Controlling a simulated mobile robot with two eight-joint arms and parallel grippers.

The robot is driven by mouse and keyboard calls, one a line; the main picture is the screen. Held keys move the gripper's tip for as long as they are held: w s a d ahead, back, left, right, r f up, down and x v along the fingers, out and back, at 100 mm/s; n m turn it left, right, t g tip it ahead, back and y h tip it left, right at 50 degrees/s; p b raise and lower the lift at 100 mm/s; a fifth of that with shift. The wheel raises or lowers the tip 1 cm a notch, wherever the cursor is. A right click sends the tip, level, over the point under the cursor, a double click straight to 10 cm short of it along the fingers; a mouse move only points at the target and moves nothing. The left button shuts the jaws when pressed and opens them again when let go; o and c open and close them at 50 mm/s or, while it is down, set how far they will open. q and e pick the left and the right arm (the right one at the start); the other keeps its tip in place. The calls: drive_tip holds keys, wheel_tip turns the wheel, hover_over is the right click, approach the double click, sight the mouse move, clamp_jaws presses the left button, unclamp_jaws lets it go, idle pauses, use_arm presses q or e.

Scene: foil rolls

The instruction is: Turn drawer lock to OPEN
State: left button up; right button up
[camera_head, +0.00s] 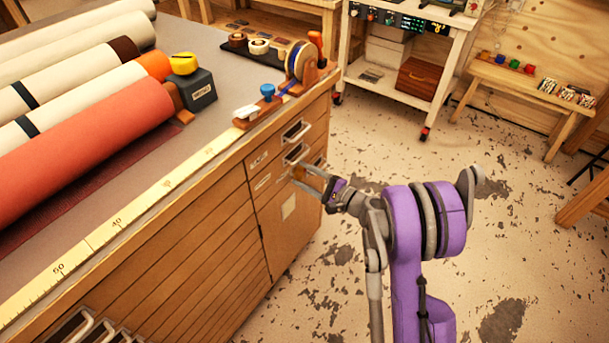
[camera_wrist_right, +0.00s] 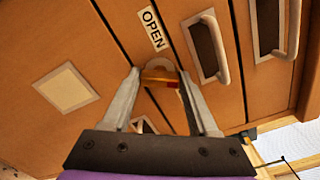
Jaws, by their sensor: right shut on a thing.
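The drawer lock is a brass knob (camera_wrist_right: 158,76) with a small red mark on one side, on the wooden cabinet front. A white OPEN label (camera_wrist_right: 153,28) is beside it in the right wrist view. My right gripper (camera_wrist_right: 160,84) has its two fingers on either side of the knob and is shut on it. In the head view, the right gripper (camera_head: 308,177) reaches the cabinet's end near the drawer handles, and the knob is small there. A second pale label (camera_wrist_right: 146,125) is partly hidden behind the gripper. My left gripper is not in view.
Drawer handles (camera_wrist_right: 211,45) sit close to the lock. A blank square plate (camera_wrist_right: 65,88) is on the adjoining panel. The cabinet top (camera_head: 215,121) holds fabric rolls (camera_head: 85,135) and a tape dispenser (camera_head: 301,62). The floor (camera_head: 480,230) right of my arm is clear.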

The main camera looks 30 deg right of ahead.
drive_tip(key=n, duration=1)
drive_tip(key=shift+f+n, duration=0.1)
drive_tip(key=shift+n, duration=2.4)
drive_tip(key=o, duration=1.4)
drive_tip(key=p+v, duration=0.1)
drive_tip(key=v, duration=0.9)
drive_tip(key=shift+s+d, duration=0.15)
drive_tip(key=shift+s, duration=0.25)
